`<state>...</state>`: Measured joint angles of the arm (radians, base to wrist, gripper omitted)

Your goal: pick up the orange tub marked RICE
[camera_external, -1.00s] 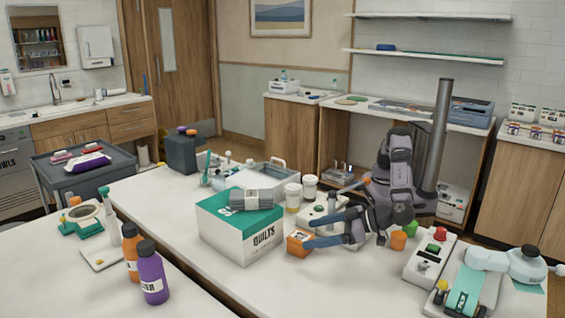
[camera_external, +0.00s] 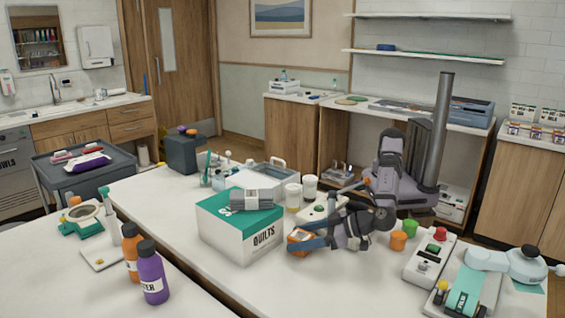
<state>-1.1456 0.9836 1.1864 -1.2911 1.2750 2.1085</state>
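The orange tub (camera_external: 299,236) stands on the white table, just right of the front corner of the QUILTS box. A pale label shows on it, but the lettering is too small to read. My gripper (camera_external: 291,235) reaches in from the right, low over the table. Its fingers are spread, one passing on the far side of the tub and one across its near side. The tub lies between them and is partly hidden by the near finger. I see no clear sign that the fingers press on it.
The white and teal QUILTS box (camera_external: 240,228), with a grey roll (camera_external: 251,199) on top, stands close left of the tub. An orange cup (camera_external: 398,240) and a green cup (camera_external: 411,227) stand to the right. The table in front of the tub is clear.

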